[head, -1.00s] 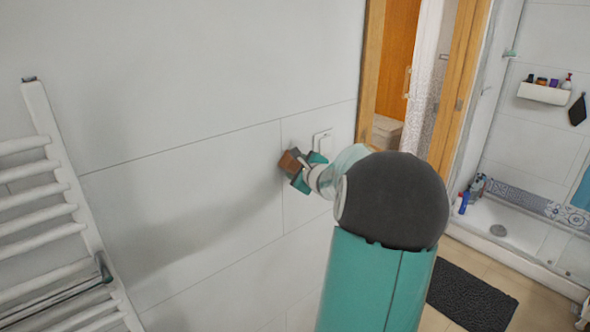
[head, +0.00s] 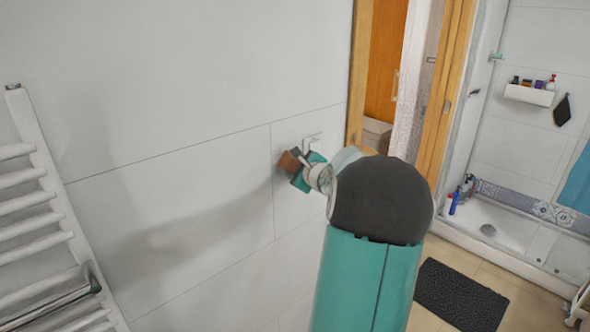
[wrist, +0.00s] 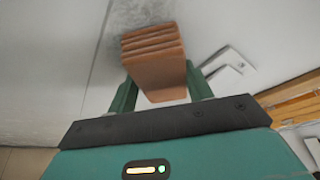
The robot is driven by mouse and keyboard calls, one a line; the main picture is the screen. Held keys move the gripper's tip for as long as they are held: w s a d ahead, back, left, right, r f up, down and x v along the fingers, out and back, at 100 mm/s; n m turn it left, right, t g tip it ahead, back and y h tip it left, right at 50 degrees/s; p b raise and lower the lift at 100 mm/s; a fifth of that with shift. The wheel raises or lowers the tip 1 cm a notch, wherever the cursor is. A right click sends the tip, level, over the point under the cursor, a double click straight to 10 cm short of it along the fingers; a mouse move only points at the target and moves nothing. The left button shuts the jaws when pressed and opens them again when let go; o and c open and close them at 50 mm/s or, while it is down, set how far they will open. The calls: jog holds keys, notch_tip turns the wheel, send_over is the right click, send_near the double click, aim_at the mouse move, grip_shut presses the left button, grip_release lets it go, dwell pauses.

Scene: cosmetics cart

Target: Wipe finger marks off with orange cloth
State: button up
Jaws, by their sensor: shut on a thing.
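The orange-brown folded cloth (head: 288,162) is in my gripper (head: 301,171), beside the white wall. In the wrist view the cloth (wrist: 155,60) sits between the green fingers of my gripper (wrist: 162,88), which is shut on it. A grey smudgy patch (wrist: 128,16) shows on the wall just beyond the cloth's far end. A white switch plate (head: 312,139) is on the wall just right of the cloth; it also shows in the wrist view (wrist: 226,72). I cannot tell whether the cloth touches the wall.
A white towel radiator (head: 40,215) is on the wall at the left. A wooden door frame (head: 361,70) stands right of the switch. A shower tray (head: 505,228) and a dark mat (head: 460,294) are at the right.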

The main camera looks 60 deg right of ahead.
aim_at(288, 165)
jog(key=shift+w+r, duration=0.2)
jog(key=shift+r, duration=0.75)
jog(key=shift+w+a, duration=0.15)
jog(key=shift+a, duration=0.7)
jog(key=shift+w+a, duration=0.15)
jog(key=shift+a, duration=1.6)
jog(key=shift+w+a, duration=0.3)
jog(key=shift+a, duration=0.5)
jog(key=shift+r, duration=1)
jog(key=shift+s+d, duration=0.2)
jog(key=shift+d, duration=0.7)
jog(key=shift+s+d, duration=0.2)
jog(key=shift+d, duration=0.65)
jog(key=shift+s+d, duration=0.15)
jog(key=shift+d, duration=0.7)
jog(key=shift+s+d, duration=0.1)
jog(key=shift+d, duration=0.7)
jog(key=shift+s, duration=0.15)
